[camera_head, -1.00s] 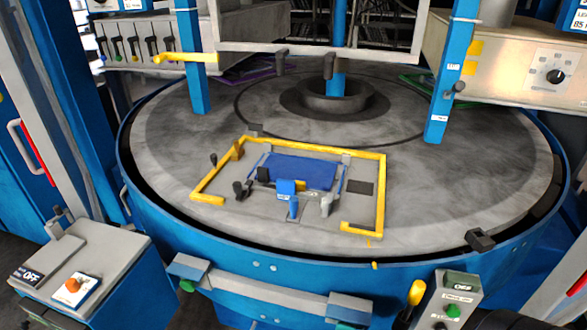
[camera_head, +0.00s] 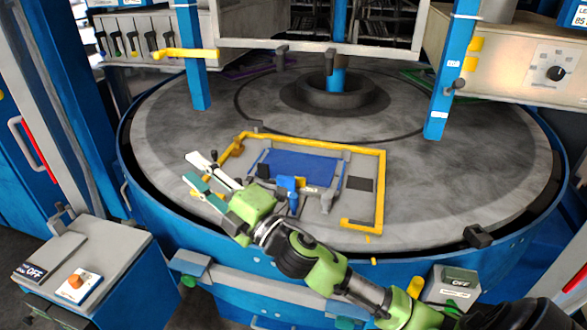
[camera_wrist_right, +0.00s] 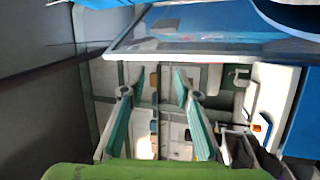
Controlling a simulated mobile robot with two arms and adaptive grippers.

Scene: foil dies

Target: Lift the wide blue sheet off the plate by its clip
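The wide blue sheet (camera_head: 302,167) lies flat on the grey plate (camera_head: 333,216), inside a yellow frame, in the head view. A small blue block (camera_head: 288,183) stands at its front edge; I cannot tell for sure whether this is the clip. My right gripper (camera_head: 192,168) is left of the sheet, over the plate's left end, with its fingers spread and pointing left, away from the sheet. The fingers are also apart and empty in the right wrist view (camera_wrist_right: 153,85). The sheet does not clearly show there. My left gripper is not in view.
The yellow frame (camera_head: 382,190) edges the plate on the round grey turntable (camera_head: 450,180). Blue posts (camera_head: 440,115) rise behind it. A control box (camera_head: 80,265) stands at the lower left. The turntable's right side is mostly clear.

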